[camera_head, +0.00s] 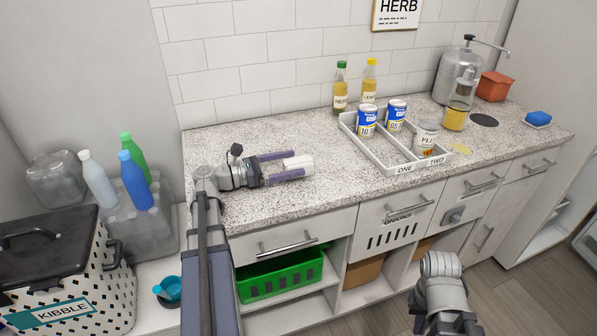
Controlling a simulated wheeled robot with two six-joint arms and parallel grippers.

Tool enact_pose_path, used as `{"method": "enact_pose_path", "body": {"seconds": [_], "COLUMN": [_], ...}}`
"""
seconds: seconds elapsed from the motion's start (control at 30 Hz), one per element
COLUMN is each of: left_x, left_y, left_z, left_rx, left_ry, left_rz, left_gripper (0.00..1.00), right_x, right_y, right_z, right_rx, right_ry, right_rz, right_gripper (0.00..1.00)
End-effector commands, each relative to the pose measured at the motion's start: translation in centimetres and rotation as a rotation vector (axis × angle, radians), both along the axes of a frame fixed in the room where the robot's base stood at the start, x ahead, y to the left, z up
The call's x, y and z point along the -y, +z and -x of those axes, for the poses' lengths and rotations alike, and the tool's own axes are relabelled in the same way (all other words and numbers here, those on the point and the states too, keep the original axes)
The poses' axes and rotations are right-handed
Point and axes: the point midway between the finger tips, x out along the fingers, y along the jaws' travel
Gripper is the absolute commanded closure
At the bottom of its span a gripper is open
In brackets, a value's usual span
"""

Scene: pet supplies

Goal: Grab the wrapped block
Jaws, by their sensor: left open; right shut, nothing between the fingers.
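The wrapped block (300,163) is a small whitish block lying on the speckled counter at the left. My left gripper (292,164) is open, with its two purple fingers pointing right. The block's left part is between the fingers, and its right end sticks out past the tips. I cannot tell whether the fingers touch it. My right arm shows at the bottom right, in front of the cabinets, but I see no fingers there.
A divided white tray (379,158) holds several cans right of the block. Two bottles (340,88) stand behind it. The counter (265,209) in front of my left gripper is clear.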

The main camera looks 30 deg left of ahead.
Motion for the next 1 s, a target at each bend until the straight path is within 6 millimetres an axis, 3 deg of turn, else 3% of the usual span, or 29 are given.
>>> {"method": "enact_pose_path", "body": {"seconds": [0.23,0.53,0.77,1.0], "left_x": [0.6,3.1,3.3,3.3], "left_y": [0.0,0.0,0.0,0.0], "left_z": [-0.7,-3.6,-3.8,-3.8], "left_rx": [0.000,0.000,0.000,0.000], "left_ry": [0.000,0.000,0.002,0.002], "left_rz": [0.000,0.000,0.000,0.000], "left_gripper": [0.03,0.03,0.03,0.28], "right_x": [0.0,0.0,0.0,0.0], "right_y": [0.0,0.0,0.0,0.0], "right_z": [0.0,0.0,0.0,0.0], "right_rx": [0.000,0.000,0.000,0.000], "right_ry": [0.000,0.000,0.000,0.000], "right_rz": [0.000,0.000,0.000,0.000], "right_gripper": [1.00,1.00,1.00,1.00]}}
